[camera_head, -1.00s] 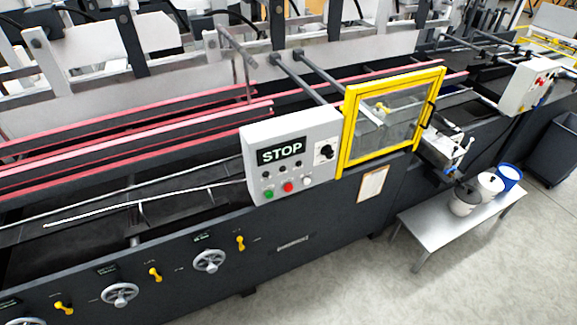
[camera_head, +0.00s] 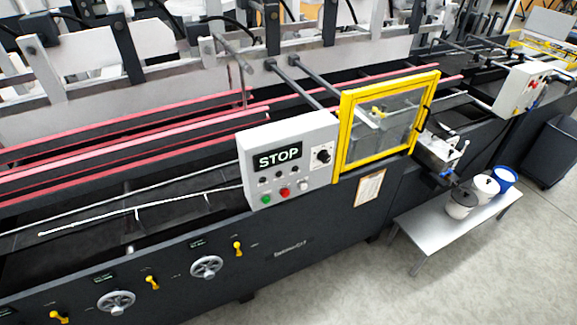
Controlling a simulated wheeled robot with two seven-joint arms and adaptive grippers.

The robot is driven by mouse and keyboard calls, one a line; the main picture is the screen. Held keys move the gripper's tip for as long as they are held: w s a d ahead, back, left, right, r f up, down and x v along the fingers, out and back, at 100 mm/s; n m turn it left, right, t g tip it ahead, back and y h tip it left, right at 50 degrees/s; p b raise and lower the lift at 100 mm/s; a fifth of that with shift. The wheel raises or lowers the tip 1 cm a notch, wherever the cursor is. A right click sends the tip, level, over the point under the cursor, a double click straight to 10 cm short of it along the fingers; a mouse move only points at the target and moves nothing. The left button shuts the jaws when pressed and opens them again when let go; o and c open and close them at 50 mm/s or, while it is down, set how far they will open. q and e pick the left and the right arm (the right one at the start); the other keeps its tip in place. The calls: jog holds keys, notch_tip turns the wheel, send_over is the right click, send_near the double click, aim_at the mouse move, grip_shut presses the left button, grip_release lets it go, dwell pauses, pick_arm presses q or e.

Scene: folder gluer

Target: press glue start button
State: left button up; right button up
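A grey control box (camera_head: 288,160) stands on the front of the long dark machine, left of the yellow-framed guard. Its display (camera_head: 278,157) reads STOP. Below the display are a green button (camera_head: 265,199), a red button (camera_head: 284,192) and a pale button (camera_head: 303,186), with small dark knobs above them and a larger black rotary knob (camera_head: 322,156) at the right. I cannot read any label naming a glue start button. A second grey control box (camera_head: 521,88) with small red buttons stands at the far right. Neither of my grippers is in view.
The yellow-framed guard (camera_head: 343,135) is closed. A low grey bench (camera_head: 424,231) in front of the machine holds several pots, including a blue one (camera_head: 504,179). A dark bin (camera_head: 552,155) stands at the right. Handwheels (camera_head: 207,267) and yellow levers (camera_head: 238,249) line the front. The floor before the bench is clear.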

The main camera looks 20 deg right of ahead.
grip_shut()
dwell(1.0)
